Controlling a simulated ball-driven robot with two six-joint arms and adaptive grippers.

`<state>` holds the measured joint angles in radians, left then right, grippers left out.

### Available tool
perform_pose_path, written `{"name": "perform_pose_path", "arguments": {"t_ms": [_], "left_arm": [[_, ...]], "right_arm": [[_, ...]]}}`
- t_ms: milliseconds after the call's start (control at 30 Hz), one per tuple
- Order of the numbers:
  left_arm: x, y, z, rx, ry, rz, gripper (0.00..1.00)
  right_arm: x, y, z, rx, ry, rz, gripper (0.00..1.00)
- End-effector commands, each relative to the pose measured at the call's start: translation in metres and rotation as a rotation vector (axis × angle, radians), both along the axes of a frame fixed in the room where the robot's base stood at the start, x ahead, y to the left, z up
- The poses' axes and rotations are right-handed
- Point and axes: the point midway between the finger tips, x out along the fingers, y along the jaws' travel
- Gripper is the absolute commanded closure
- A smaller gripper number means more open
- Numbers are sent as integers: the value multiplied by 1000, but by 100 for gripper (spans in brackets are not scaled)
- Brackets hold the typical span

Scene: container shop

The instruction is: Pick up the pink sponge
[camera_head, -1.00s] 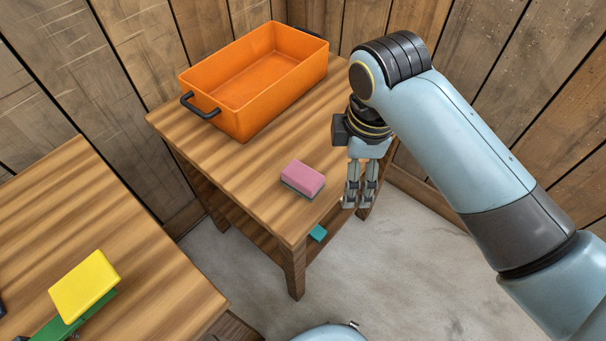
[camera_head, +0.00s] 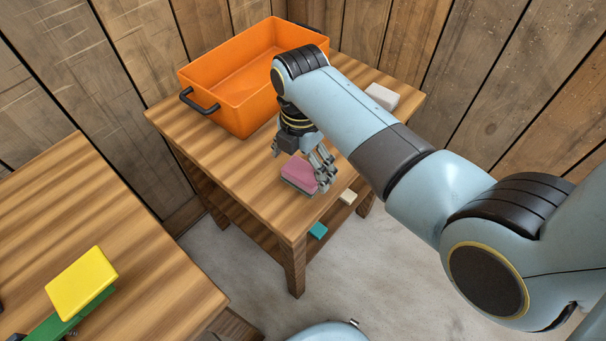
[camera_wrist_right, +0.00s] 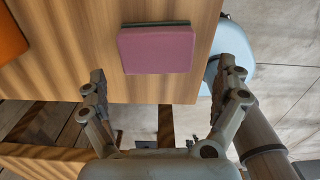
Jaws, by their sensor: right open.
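The pink sponge (camera_head: 299,173) has a dark grey underside and lies on the wooden table (camera_head: 222,159) near its front edge. In the right wrist view the pink sponge (camera_wrist_right: 157,50) lies ahead of the fingers, around the middle of the gap. My right gripper (camera_head: 327,173) is right beside the sponge in the head view, partly overlapping its right side. In the right wrist view my right gripper (camera_wrist_right: 164,80) is open, with nothing between its fingers. My left gripper is not in view.
An orange bin (camera_head: 243,113) with black handles stands at the back of the table. A whitish block (camera_head: 381,96) lies at the back right. Teal (camera_head: 318,231) and cream (camera_head: 348,197) items are on the lower shelf. A yellow sponge (camera_head: 81,283) is at lower left.

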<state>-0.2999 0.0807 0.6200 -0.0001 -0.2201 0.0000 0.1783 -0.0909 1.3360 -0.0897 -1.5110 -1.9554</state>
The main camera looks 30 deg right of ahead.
Motion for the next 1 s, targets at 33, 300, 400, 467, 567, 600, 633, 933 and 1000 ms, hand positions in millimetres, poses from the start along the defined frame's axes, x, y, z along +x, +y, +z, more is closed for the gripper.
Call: {"name": "perform_pose_path", "arguments": {"t_ms": [33, 300, 400, 467, 567, 600, 633, 933, 1000], "left_arm": [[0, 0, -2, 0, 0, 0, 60], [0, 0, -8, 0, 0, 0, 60], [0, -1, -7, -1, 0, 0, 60], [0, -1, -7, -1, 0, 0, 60], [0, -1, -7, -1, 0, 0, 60], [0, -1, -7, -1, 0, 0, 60], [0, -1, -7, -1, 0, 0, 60], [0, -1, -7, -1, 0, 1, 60], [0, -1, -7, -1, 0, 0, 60]], "right_arm": [[0, 1, -8, 0, 2, 0, 0], [2, 3, -43, 0, 1, -1, 0], [2, 3, -44, 0, 0, -2, 0], [2, 3, -44, 0, 0, -2, 0], [2, 3, -44, 0, 0, -2, 3], [2, 3, -44, 0, 0, -2, 8], [2, 3, -44, 0, 0, -2, 12], [2, 3, -43, 0, 0, -2, 46], [2, 3, -43, 0, 0, -2, 46]]}}
